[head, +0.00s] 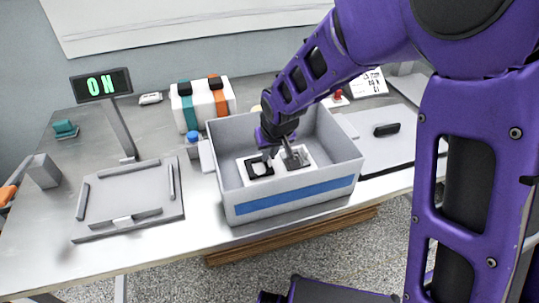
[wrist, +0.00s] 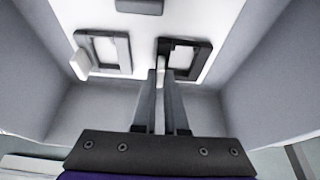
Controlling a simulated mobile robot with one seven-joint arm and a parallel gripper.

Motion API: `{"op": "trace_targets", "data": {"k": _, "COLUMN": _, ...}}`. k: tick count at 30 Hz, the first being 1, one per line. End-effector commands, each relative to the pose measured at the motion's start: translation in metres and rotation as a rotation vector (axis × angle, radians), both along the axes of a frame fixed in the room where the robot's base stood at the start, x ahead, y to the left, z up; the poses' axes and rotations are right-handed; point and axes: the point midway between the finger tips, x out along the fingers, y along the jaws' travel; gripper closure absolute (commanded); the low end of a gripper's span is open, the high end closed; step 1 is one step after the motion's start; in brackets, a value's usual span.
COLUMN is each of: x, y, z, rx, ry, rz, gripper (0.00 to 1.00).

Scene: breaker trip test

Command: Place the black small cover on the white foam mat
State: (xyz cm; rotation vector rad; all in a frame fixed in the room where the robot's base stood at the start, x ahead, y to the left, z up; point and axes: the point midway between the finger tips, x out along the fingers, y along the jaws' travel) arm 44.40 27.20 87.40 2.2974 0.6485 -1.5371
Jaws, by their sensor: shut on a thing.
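The black small cover (head: 258,167) is a square black frame inside the grey box, over the white foam mat (head: 279,179). It also shows at the right in the wrist view (wrist: 188,59). My gripper (head: 277,154) reaches down into the box. Its fingers (wrist: 162,80) are closed together at the near left edge of the black cover in the wrist view and are shut on it. The cover looks flat and at mat level; I cannot tell whether it touches the mat. A grey frame (wrist: 103,52) lies on the mat beside it.
The grey box (head: 290,206) has high walls close around my gripper. A grey tray (head: 130,205) and an "ON" display (head: 101,85) stand left. A striped white case (head: 203,101) stands behind. A black block (head: 386,130) lies on a grey plate at right.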

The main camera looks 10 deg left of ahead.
Motion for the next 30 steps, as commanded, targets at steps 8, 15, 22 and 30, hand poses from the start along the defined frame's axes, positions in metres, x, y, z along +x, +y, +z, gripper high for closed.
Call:
{"op": "trace_targets", "data": {"k": 8, "x": 0.0, "y": 0.0, "z": -0.002, "rx": 0.001, "ry": -0.001, "rz": 0.0, "gripper": 1.0}}
{"op": "trace_targets", "data": {"k": 15, "x": 0.0, "y": 0.0, "z": -0.004, "rx": 0.001, "ry": -0.001, "rz": 0.0, "gripper": 0.65}}
{"op": "trace_targets", "data": {"k": 22, "x": 0.0, "y": 0.0, "z": -0.004, "rx": 0.001, "ry": -0.001, "rz": 0.0, "gripper": 0.6}}
{"op": "trace_targets", "data": {"k": 30, "x": -0.003, "y": -0.003, "z": 0.013, "rx": 0.002, "ry": -0.004, "rz": -0.001, "gripper": 0.6}}
